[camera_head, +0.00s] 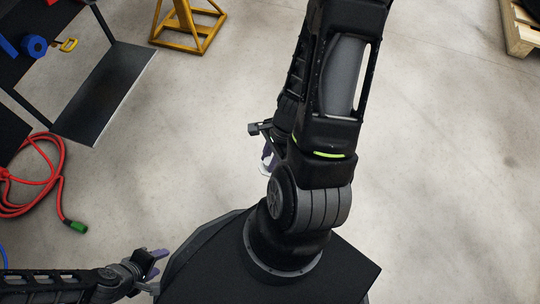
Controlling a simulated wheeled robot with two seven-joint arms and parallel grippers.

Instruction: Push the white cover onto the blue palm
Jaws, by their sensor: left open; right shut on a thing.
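My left gripper (156,264) is at the lower left, with its purple fingers apart and nothing seen between them. My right arm fills the middle of the view and hides most of my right gripper (267,154). That gripper is shut on a small white piece (264,168), only partly visible beside the arm; it may be the white cover. I cannot make out a blue palm for certain. A blue round object (35,46) lies on a dark surface at the upper left, far from both grippers.
A dark-framed rack with a grey panel (105,92) stands at the left. A coiled red hose (35,185) with a green end lies below it. A yellow stand (187,28) is at the top and a wooden pallet (521,32) at the top right. The concrete floor (440,170) at right is clear.

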